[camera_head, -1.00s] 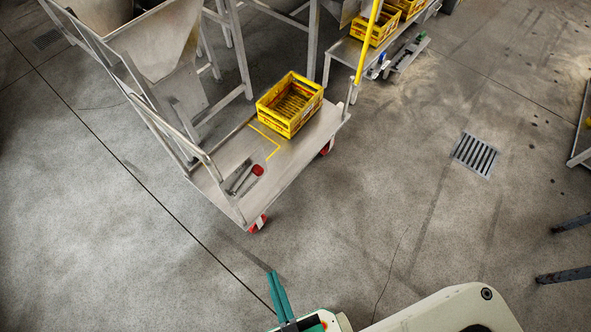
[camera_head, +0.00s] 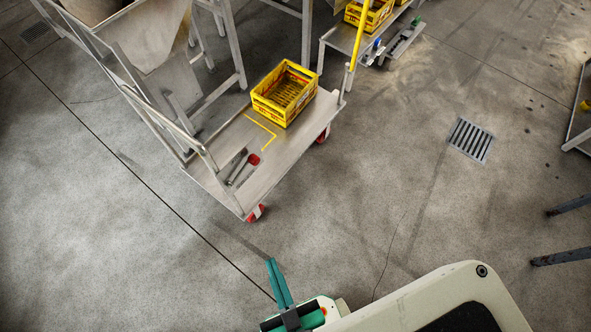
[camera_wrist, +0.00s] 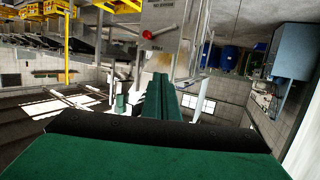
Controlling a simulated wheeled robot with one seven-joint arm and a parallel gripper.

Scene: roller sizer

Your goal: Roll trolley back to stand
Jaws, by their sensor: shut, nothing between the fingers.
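The trolley (camera_head: 262,179) is a flat metal platform with a tubular push handle at its left end and red-hubbed castors. It stands on the floor at the upper middle of the head view. A yellow crate (camera_head: 284,94) sits on its right half, beside yellow corner markings. A red-ended tool lies in a slot near its front left. My gripper (camera_head: 272,262) has green fingers, pressed together and empty. It is in front of the trolley and apart from it, at the bottom of the head view. The green fingers (camera_wrist: 160,84) also show in the wrist view.
A steel hopper frame (camera_head: 150,50) stands behind the trolley. A low shelf with yellow crates (camera_head: 372,17) and a yellow post (camera_head: 363,38) is at the upper right. A floor drain (camera_head: 471,140) lies to the right. Bare floor surrounds the trolley's front and left.

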